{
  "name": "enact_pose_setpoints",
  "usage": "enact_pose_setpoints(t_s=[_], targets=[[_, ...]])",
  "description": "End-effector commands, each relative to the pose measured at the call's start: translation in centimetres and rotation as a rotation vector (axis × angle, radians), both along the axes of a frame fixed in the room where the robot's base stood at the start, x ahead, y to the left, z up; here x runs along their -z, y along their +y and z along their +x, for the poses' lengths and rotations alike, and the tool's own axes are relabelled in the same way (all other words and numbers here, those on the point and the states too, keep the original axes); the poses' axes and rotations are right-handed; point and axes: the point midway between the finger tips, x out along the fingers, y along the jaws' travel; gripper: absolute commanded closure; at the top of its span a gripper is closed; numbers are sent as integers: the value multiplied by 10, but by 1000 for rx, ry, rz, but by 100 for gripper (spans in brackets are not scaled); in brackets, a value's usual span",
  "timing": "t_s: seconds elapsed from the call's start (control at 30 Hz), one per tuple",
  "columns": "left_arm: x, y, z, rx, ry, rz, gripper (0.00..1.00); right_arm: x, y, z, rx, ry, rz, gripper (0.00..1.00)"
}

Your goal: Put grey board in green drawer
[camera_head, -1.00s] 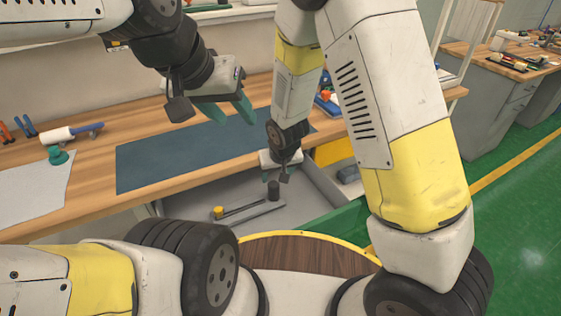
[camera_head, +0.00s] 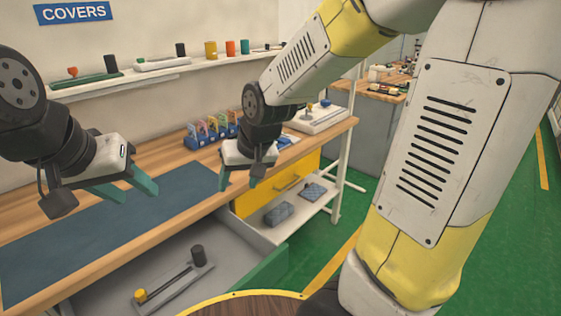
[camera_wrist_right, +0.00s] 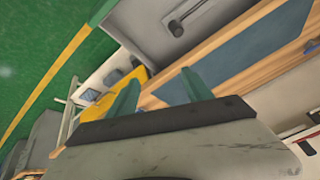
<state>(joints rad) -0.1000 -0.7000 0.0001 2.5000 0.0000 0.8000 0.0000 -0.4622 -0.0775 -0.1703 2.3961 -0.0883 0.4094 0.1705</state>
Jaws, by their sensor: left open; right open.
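The grey board (camera_head: 172,286), with a black cylinder and a yellow knob on it, lies inside the open green drawer (camera_head: 262,272). The drawer has a grey inside and a green front, and it shows in the right wrist view (camera_wrist_right: 150,28), with the board (camera_wrist_right: 190,12) in it. My right gripper (camera_head: 240,178) is open and empty, above the bench's front edge, clear of the board. Its open fingers also show in the right wrist view (camera_wrist_right: 160,90). My left gripper (camera_head: 132,190) is open and empty above the blue mat.
A blue mat (camera_head: 60,250) covers much of the wooden bench (camera_head: 180,158). A yellow drawer (camera_head: 280,183) and a lower shelf with grey blocks (camera_head: 279,214) are to the right. A wall shelf (camera_head: 115,85) under a COVERS sign holds boards and small cylinders.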

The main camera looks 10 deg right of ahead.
Motion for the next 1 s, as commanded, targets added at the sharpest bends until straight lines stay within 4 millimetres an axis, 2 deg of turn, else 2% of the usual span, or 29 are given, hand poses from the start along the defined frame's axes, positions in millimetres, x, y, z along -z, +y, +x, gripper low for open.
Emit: enact_pose_setpoints(t_s=[0.03, 0.2, 0.4, 0.5, 0.63, 1.0], targets=[[0, 0, 0, 0, 0, 0, 55, -15, -13, -8, 19, -15, 13, 41], [0, 0, 0, 0, 0, 0, 55, -53, -48, -42, 54, -46, 28, 41], [0, 0, 0, 0, 0, 0, 55, -84, -79, -87, 92, -86, 21, 41], [0, 0, 0, 0, 0, 0, 55, -92, -89, -106, 106, -99, 14, 41], [0, 0, 0, 0, 0, 0, 55, -97, -94, -120, 115, -110, 5, 41], [0, 0, 0, 0, 0, 0, 55, -98, -96, -125, 116, -112, 1, 41]])
